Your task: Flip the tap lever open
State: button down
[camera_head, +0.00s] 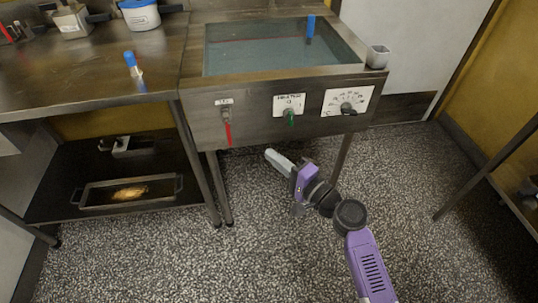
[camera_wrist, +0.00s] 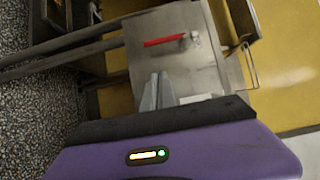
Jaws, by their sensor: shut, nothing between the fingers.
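The tap lever is a thin red handle (camera_head: 228,131) hanging down from a small fitting under a white label on the left of the steel tank's front panel (camera_head: 255,117). In the wrist view the picture is turned, and the red lever (camera_wrist: 165,40) lies across the panel beyond my fingertips. My purple gripper (camera_head: 276,158) has its grey fingers together and empty, in front of the tank, appearing lower and to the right of the lever. In the wrist view the fingers (camera_wrist: 157,88) point toward the panel, and a gap shows between them and the lever.
A green-handled control (camera_head: 291,118) and a dial (camera_head: 347,108) sit right of the lever. A blue-topped item (camera_head: 310,28) stands at the tank's back. A steel bench (camera_head: 90,72) with tubs adjoins on the left, a tray (camera_head: 128,192) beneath. Speckled floor before the tank is clear.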

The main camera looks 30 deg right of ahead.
aim_at(228, 128)
jog(key=w+a, duration=0.5)
jog(key=w, duration=0.4)
jog(key=shift+w, duration=0.3)
